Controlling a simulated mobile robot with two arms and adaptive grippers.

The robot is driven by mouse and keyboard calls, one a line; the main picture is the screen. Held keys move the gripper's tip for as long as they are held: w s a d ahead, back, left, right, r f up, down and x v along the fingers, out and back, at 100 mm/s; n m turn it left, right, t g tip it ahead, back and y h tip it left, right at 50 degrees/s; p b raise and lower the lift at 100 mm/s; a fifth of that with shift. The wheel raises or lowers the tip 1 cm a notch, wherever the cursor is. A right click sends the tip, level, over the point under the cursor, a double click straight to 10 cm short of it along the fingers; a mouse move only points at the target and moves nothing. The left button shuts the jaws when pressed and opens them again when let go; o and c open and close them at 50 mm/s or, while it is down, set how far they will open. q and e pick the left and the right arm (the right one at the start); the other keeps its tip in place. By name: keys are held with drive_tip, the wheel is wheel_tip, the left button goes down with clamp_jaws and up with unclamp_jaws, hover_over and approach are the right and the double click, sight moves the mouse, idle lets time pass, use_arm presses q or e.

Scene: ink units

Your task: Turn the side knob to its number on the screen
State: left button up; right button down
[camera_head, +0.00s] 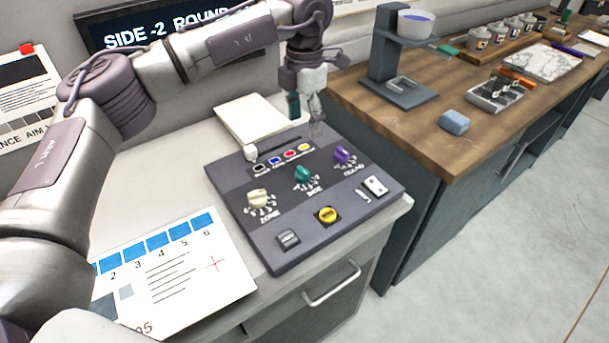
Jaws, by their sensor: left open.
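The dark control panel (225,185) lies on the light counter and carries a row of three knobs. The teal knob (302,174) in the middle has a label that appears to read SIDE. A cream knob (257,198) labelled ZONE is to its left, and a purple knob (345,155) to its right. The screen (120,36) on the wall shows "SIDE -2 ROUND"; my left arm covers the rest. My left gripper (305,115) is open, pointing down near the panel's back edge, beyond the teal knob and apart from it. My right gripper is out of view.
A printed sheet (190,270) lies to the left. A wooden bench (420,140) with a grey stand (385,60) is to the right.

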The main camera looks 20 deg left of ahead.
sight(304, 169)
use_arm(q)
wheel_tip(304, 169, down, 12)
drive_tip(key=p, duration=0.3)
drive_tip(key=shift+s+f, duration=0.1)
drive_tip(key=shift+f, duration=0.85)
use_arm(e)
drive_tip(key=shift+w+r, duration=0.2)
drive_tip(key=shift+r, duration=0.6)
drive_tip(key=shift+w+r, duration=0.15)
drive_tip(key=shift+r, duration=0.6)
use_arm(q)
drive_tip(key=c, duration=1.2)
